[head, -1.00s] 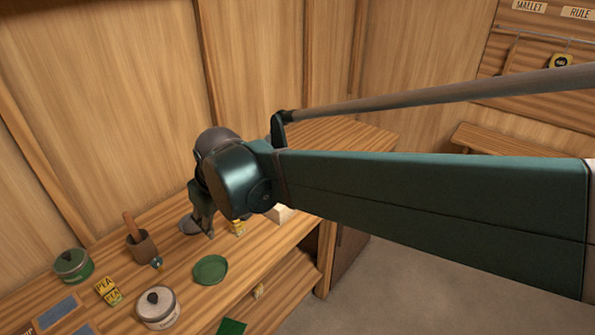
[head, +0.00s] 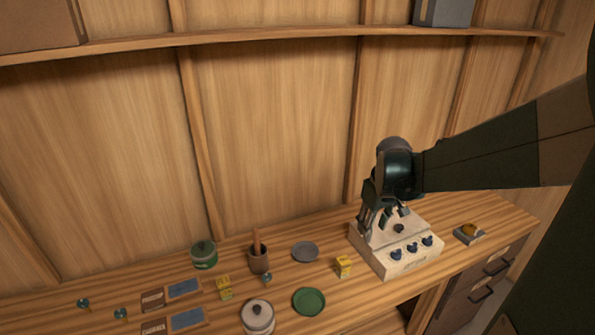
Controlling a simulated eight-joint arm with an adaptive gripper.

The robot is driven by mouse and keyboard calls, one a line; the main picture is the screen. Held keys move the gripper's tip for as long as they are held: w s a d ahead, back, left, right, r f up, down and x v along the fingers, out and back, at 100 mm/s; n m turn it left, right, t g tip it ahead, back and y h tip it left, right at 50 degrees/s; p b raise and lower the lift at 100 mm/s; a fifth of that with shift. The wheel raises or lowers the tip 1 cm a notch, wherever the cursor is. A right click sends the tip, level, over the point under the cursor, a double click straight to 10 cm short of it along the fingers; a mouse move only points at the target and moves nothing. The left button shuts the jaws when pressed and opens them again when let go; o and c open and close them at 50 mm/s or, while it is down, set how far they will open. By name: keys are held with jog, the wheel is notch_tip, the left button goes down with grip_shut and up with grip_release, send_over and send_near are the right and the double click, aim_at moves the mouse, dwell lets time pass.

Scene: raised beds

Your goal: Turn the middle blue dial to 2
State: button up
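A pale box (head: 408,266) stands on the workbench at the right, with a row of three blue dials on its sloped front. The middle blue dial (head: 413,247) sits between the left blue dial (head: 396,254) and the right blue dial (head: 428,241). The dial markings are too small to read. A dark knob (head: 399,228) is higher on the box. My gripper (head: 384,222) points down over the back left of the box, with its fingers spread and nothing seen between them. It appears apart from the blue dials.
Left of the box are a yellow packet (head: 343,266), a green dish (head: 309,301), a grey dish (head: 305,252), a brown pot (head: 259,260) and a lidded white pot (head: 258,317). A small tray with a yellow-orange item (head: 468,233) lies right of the box. A shelf (head: 280,38) runs above.

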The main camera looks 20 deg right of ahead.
jog(key=d+g+p, duration=0.1)
jog(key=d+p, duration=0.3)
jog(key=d, duration=0.5)
jog(key=g+y+p, duration=0.1)
jog(key=p, duration=0.3)
send_over(414, 243)
notch_tip(414, 243, down, 3)
jog(key=shift+a, duration=0.15)
jog(key=shift+f, duration=0.1)
jog(key=shift+f, duration=0.15)
jog(key=shift+f, duration=3.75)
jog(key=c, duration=0.9)
